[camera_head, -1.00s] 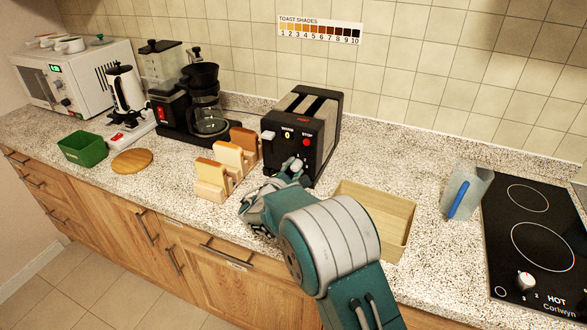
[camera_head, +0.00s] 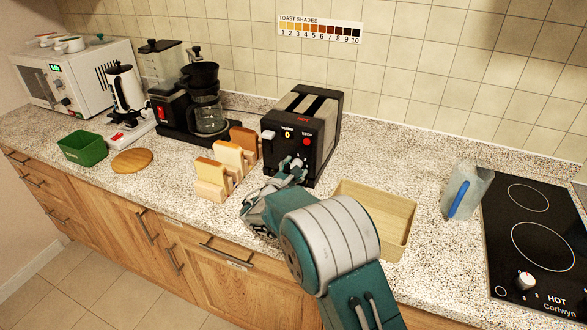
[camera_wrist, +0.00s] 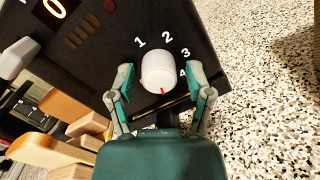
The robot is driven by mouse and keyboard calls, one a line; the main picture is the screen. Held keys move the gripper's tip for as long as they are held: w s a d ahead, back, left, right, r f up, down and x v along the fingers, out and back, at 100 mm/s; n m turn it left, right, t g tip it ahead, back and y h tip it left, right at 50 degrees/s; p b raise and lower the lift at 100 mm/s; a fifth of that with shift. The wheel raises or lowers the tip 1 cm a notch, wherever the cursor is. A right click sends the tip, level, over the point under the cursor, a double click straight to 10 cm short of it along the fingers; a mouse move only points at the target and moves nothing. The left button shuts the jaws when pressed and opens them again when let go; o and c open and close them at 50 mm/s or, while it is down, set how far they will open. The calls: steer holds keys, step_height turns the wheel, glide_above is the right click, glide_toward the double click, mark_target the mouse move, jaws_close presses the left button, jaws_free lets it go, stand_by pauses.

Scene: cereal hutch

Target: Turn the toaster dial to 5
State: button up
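The black and silver toaster (camera_head: 325,125) stands at the back of the counter, its front showing a 0 display (camera_head: 287,134) and a red stop button (camera_head: 306,142). In the wrist view its white dial (camera_wrist: 158,70) has numerals 1 to 4 visible around it. The dial's red mark points down in the picture, beyond the 4; no numeral shows there. My gripper (camera_wrist: 163,80) is open, its two fingers on either side of the dial with a small gap visible at each side. In the head view my gripper (camera_head: 290,172) covers most of the dial.
A rack of bread slices (camera_head: 228,160) stands close left of my gripper. A wooden tray (camera_head: 385,210) lies to the right, then a jug (camera_head: 465,190) and a black cooktop (camera_head: 535,235). A coffee maker (camera_head: 205,100) stands behind left. A toast shade chart (camera_head: 320,29) hangs on the wall.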

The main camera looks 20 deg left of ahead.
stand_by(0.3)
steer(key=s, duration=0.4)
steer(key=s+a, duration=0.1)
steer(key=s, duration=0.3)
steer(key=s+a, duration=0.1)
steer(key=s, duration=0.3)
steer(key=shift+f, duration=0.25)
